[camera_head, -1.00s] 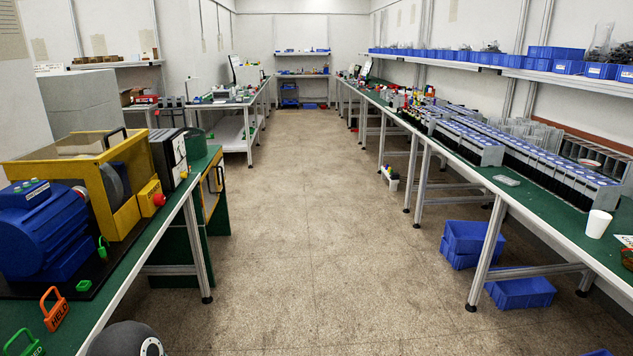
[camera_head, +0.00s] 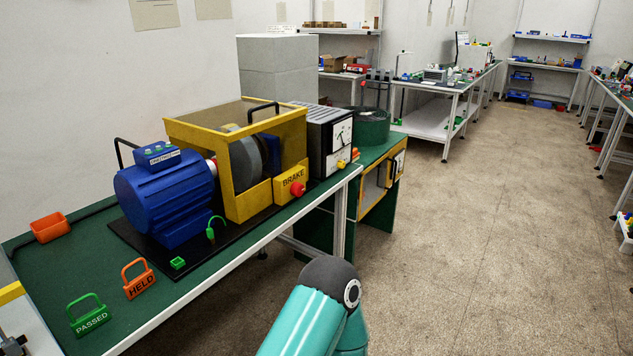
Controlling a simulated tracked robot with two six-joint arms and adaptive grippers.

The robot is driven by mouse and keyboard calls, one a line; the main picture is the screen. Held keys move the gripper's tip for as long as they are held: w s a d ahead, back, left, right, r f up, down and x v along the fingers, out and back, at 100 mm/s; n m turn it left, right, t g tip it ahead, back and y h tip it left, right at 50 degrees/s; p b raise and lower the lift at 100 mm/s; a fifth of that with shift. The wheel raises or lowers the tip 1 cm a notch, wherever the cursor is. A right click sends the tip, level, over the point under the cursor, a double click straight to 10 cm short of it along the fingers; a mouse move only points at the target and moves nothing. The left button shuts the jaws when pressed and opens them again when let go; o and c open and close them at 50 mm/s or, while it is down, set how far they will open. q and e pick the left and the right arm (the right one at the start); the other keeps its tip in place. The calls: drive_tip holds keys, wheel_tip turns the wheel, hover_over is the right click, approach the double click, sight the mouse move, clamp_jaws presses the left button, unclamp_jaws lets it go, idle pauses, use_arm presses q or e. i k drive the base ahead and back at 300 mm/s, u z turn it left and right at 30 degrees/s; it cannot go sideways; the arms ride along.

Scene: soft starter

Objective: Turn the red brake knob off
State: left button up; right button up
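The red brake knob (camera_head: 298,189) sits on the front of a yellow box labelled BRAKE (camera_head: 287,184), on the green bench to the left. The box is beside a yellow guard frame (camera_head: 240,203) around a grey disc, next to a blue motor (camera_head: 165,200). The knob's exact turned position is too small to tell. A teal arm link of mine with a dark grey joint shows at the bottom middle, in front of the bench and well apart from the knob.
On the bench's near end stand a green PASSED tag (camera_head: 89,315), an orange HELD tag (camera_head: 138,279) and an orange tray (camera_head: 49,228). A black and white meter unit (camera_head: 330,140) stands right of the guard. The floor (camera_head: 450,240) to the right is clear.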

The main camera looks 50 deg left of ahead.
sight(297, 189)
drive_tip(key=u, duration=0.45)
drive_tip(key=i, duration=1.3)
drive_tip(key=u, duration=0.95)
drive_tip(key=i, duration=0.45)
drive_tip(key=u, duration=0.2)
drive_tip(key=k, duration=0.8)
drive_tip(key=u, duration=0.2)
drive_tip(key=i, duration=0.8)
drive_tip(key=z, duration=0.05)
